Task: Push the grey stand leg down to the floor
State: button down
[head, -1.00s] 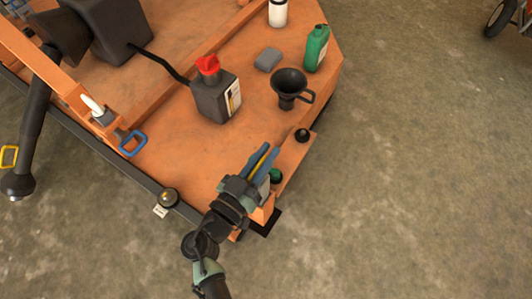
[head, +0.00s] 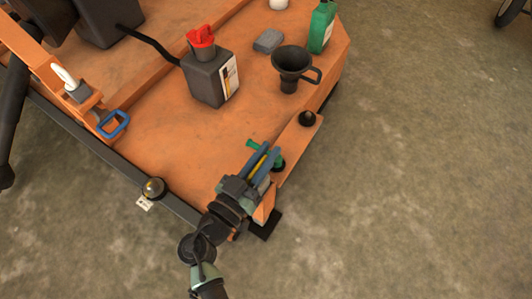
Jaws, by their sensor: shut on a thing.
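My gripper (head: 264,160) is at the front corner of the orange machine deck, its blue fingers pointing up and right in the head view. It is shut on a green handle (head: 279,164), whose green ends show on both sides of the fingers. The grey stand leg itself is not clearly visible; my gripper and the orange bracket (head: 265,206) hide that spot. A dark flat plate (head: 265,226), perhaps the leg's foot, shows below the bracket. I cannot tell whether it touches the floor.
On the orange deck (head: 190,145) stand a dark can with a red cap (head: 208,75), a black funnel (head: 292,66), a grey block (head: 268,41) and a green bottle (head: 321,27).

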jog(key=shift+s+d+f, duration=0.2)
jog(key=shift+d+f, duration=0.05)
jog(key=shift+f, duration=0.15)
jog(key=c, duration=0.9)
grip_release()
jog(key=shift+o, duration=0.3)
jog(key=shift+w+a+r, duration=0.1)
jog(key=shift+a, duration=0.1)
jog(key=p+v, duration=0.3)
jog(key=v, duration=1)
jog(key=shift+p, duration=0.35)
jog(key=shift+w+r, duration=0.1)
